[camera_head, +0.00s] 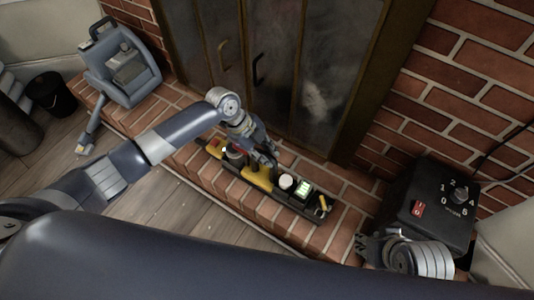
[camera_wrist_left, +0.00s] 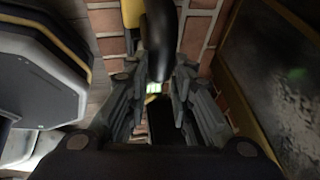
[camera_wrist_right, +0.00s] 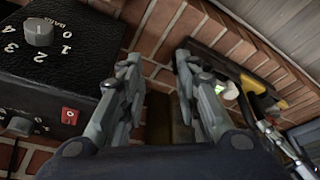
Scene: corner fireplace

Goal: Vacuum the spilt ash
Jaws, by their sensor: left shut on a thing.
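My left gripper (camera_head: 268,152) is low over a dark tray (camera_head: 222,158) on the brick hearth. It is shut on a black, curved part of a black-and-yellow tool (camera_head: 257,178); the black part (camera_wrist_left: 162,45) passes between the fingers in the left wrist view. My right gripper (camera_head: 366,248) is open and empty beside a black control box (camera_head: 432,205); its parted fingers (camera_wrist_right: 158,72) show in the right wrist view. A blue-grey machine (camera_head: 122,72) with a black handle stands at the left end of the hearth. I cannot clearly make out spilt ash.
Glass fireplace doors (camera_head: 275,60) with grey smudges stand behind the tray. The tray also holds a white round item (camera_head: 286,182) and a green-lit device (camera_head: 303,190). A black bucket (camera_head: 52,93) stands at far left. The wooden floor (camera_head: 190,210) before the hearth is partly clear.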

